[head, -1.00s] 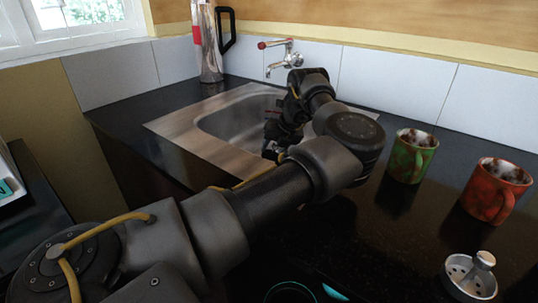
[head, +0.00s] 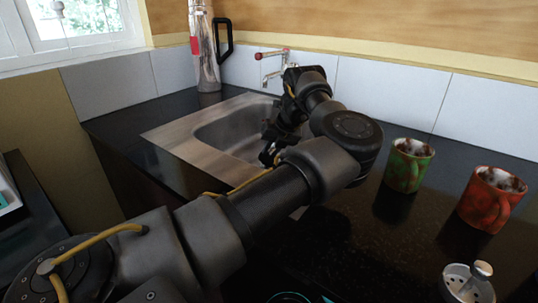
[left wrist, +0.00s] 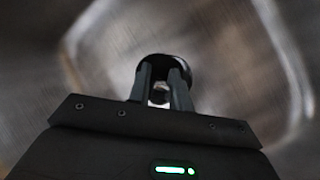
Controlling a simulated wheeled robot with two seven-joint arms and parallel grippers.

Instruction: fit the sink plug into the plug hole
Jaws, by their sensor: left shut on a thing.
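My left gripper (head: 268,154) is over the steel sink (head: 170,141), in front of the tap. In the left wrist view it (left wrist: 160,93) is shut on a dark round thing with a small bright knob, which looks like the sink plug (left wrist: 164,61). The plug is held at the fingertips above the blurred basin. The plug does not show clearly in the head view. I cannot make out the plug hole in either view; the arm and held plug cover part of the basin. My right gripper is not in view.
The tap (head: 273,55) stands behind the basin, close to my left wrist. A steel flask (head: 205,60) is at the back left. A green mug (head: 404,168), a red mug (head: 487,200) and a metal strainer with a knob (head: 463,288) stand on the dark counter to the right.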

